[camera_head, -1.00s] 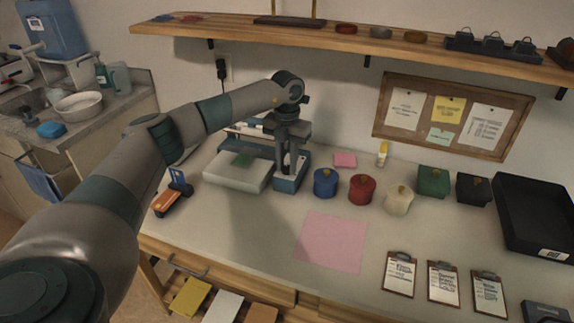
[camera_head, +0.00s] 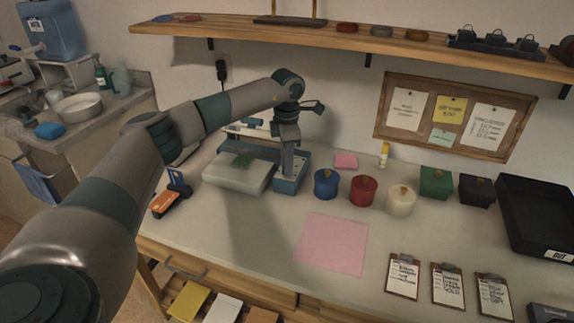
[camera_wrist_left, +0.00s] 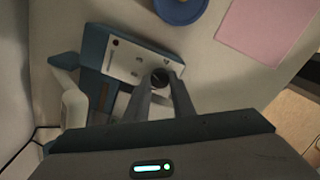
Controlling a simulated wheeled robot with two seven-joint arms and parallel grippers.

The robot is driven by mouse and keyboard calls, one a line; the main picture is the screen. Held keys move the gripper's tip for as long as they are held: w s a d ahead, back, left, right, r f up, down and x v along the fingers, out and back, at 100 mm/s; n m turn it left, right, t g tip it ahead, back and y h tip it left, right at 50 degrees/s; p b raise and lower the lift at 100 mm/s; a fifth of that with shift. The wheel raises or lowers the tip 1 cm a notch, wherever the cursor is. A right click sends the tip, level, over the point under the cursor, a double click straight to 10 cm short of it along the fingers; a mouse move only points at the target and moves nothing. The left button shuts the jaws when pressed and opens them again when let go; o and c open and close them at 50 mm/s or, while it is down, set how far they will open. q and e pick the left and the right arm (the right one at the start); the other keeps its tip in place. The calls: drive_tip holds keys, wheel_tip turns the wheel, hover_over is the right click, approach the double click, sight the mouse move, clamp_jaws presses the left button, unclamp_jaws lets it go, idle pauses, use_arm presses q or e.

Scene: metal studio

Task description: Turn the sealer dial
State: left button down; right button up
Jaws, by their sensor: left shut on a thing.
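The sealer (camera_head: 283,185) stands on the bench against the wall, a blue box with a white panel top that also shows in the left wrist view (camera_wrist_left: 122,58). Its dial (camera_wrist_left: 160,76) is a small round black knob on the panel. My left gripper (camera_head: 287,173) points straight down over the box. In the left wrist view its two fingers (camera_wrist_left: 160,82) are shut on the dial, one on each side. The dial is hidden behind the gripper in the head view. My right gripper is in neither view.
A white flat plate (camera_head: 225,178) with a green piece adjoins the sealer's left. Blue (camera_head: 326,186), red (camera_head: 362,192) and cream (camera_head: 401,202) lidded pots stand to its right. A pink sheet (camera_head: 331,242) lies in front. A wooden shelf (camera_head: 350,42) runs above.

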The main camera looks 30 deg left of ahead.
use_arm(q)
drive_tip(key=shift+m, duration=0.5)
drive_tip(key=c, duration=1.5)
unclamp_jaws()
drive_tip(key=shift+m, duration=0.3)
